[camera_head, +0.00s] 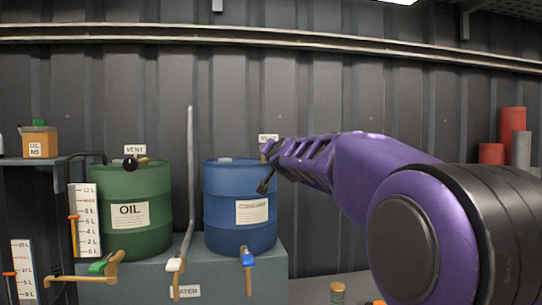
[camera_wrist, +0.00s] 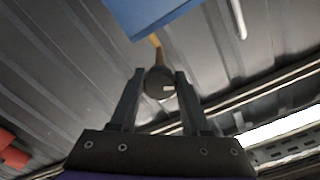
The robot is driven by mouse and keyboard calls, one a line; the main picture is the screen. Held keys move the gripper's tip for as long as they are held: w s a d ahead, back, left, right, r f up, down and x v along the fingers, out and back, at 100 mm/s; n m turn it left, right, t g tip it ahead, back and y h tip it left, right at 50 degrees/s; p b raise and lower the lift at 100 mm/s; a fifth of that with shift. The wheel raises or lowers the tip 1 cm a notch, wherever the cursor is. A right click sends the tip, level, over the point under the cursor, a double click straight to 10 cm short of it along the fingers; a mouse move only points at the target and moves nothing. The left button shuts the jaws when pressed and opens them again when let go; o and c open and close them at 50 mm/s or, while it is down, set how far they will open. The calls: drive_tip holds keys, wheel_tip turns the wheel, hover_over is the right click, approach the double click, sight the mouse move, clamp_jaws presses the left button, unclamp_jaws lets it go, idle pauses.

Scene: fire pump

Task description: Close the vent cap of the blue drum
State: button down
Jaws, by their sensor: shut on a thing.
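The blue drum (camera_head: 226,190) stands on a grey bench, right of the green drum, with a white label on its front. In the wrist view, the drum's blue side shows at the top edge (camera_wrist: 160,14). A brass-coloured piece (camera_wrist: 156,42) runs from it to the dark round vent cap (camera_wrist: 160,84). My gripper (camera_wrist: 158,74) has its fingers on either side of this cap and is shut on it. In the head view, my gripper (camera_head: 266,166) is at the drum's upper right edge and hides the cap. I cannot tell the cap's exact angle.
The green oil drum (camera_head: 138,215) has its own dark vent cap (camera_head: 130,164). A tall grey pipe (camera_head: 190,140) rises between the drums. A blue-handled tap (camera_head: 247,258) is below the blue drum. Red cylinders (camera_head: 512,130) stand far right. The ribbed wall is close behind.

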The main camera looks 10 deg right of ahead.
drive_tip(key=m, duration=0.6)
drive_tip(key=shift+r+b, duration=0.1)
drive_tip(key=shift+b, duration=0.2)
drive_tip(key=m, duration=0.6)
drive_tip(key=shift+m, duration=0.3)
drive_tip(key=shift+c, duration=1.8)
unclamp_jaws()
drive_tip(key=shift+s, duration=0.1)
